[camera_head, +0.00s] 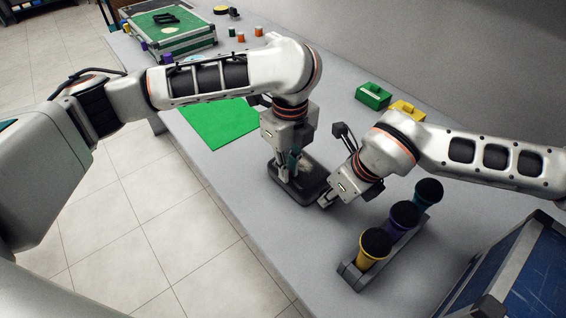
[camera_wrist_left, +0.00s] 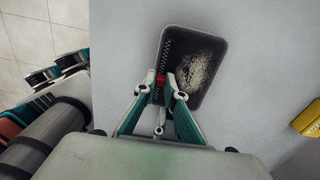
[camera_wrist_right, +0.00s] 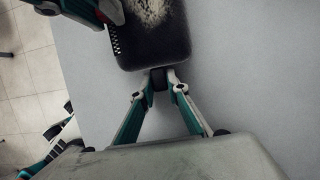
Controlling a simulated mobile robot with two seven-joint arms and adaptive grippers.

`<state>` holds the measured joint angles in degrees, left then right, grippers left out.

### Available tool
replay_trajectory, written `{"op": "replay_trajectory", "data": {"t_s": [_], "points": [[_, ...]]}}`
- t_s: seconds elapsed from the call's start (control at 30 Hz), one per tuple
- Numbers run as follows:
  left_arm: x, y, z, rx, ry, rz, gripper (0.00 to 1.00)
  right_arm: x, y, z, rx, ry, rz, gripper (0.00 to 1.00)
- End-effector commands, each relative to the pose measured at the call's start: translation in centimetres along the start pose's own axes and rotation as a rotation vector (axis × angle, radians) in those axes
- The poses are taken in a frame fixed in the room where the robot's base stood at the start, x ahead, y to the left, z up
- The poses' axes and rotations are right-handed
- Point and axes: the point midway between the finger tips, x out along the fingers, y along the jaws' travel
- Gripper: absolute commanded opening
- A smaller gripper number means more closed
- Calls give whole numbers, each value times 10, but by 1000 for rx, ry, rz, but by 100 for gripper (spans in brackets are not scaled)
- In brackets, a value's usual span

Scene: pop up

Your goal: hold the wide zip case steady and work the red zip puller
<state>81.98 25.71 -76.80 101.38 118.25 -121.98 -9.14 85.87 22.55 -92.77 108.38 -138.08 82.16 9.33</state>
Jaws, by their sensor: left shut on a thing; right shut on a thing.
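The wide zip case (camera_head: 296,189) is a flat dark rounded box with a pale speckled patch on top. It lies on the grey table and shows in the left wrist view (camera_wrist_left: 210,88), with a dark toothed zip (camera_wrist_left: 165,52) along its left side. The red zip puller (camera_wrist_left: 160,80) sits on that zip. My left gripper (camera_wrist_left: 162,84) is above the case, its fingertips shut around the puller. My right gripper (camera_wrist_right: 159,78) is shut on the case's near end, on a small dark tab. In the head view my left gripper (camera_head: 289,172) hides part of the case.
Green (camera_head: 373,96) and yellow (camera_head: 407,111) blocks sit at the back. A blue crate (camera_head: 520,275) is at lower right.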

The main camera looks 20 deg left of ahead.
Motion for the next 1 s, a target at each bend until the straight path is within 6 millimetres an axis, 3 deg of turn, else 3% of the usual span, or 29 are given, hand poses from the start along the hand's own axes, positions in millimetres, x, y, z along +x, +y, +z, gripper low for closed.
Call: {"op": "replay_trajectory", "data": {"t_s": [0.6, 0.7, 1.0], "points": [[-2, -1, -36, 1, 3, -5, 0, 3, 1, -4, 2, 10, 2, 0], [-2, -1, -36, 1, 3, -5, 30, 3, 1, -4, 3, 11, 2, 0], [0, 0, -35, 0, 1, -1, 30, 3, 1, -4, 3, 10, 3, 0]]}}
